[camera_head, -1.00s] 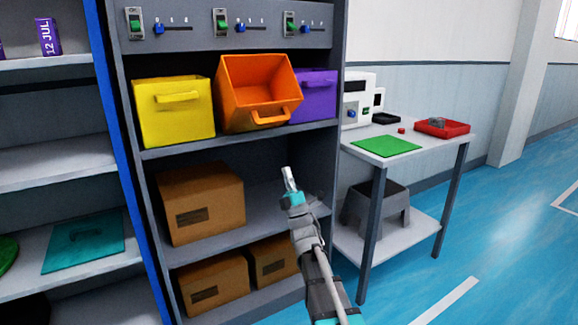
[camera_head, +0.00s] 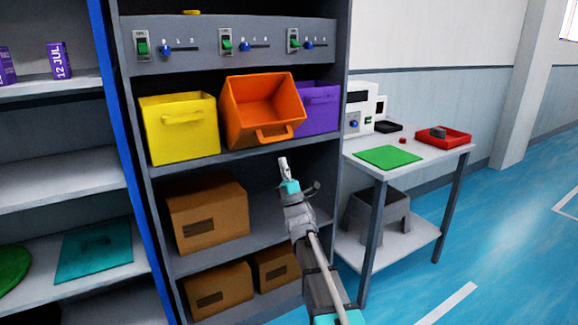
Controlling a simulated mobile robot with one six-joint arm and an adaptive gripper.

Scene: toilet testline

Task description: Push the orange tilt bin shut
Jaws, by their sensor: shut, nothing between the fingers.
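The orange tilt bin (camera_head: 262,104) is tipped forward and open on the shelf unit, between the yellow bin (camera_head: 179,130) and the purple bin (camera_head: 318,110). Its open top and empty inside face out, and its handle hangs at the lower front edge. The yellow and purple bins stand upright beside it. My gripper (camera_head: 283,163) is shut and holds nothing. In the picture it is just below the orange bin's handle, in front of the shelf, and appears apart from the bin.
Cardboard boxes (camera_head: 207,212) stand on the lower shelves. Green switches and blue sliders sit on the panel (camera_head: 190,38) above the bins. To the right, a table (camera_head: 425,160) holds a green mat, a red tray and a white machine, with a grey stool (camera_head: 378,215) below. Blue floor is clear at right.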

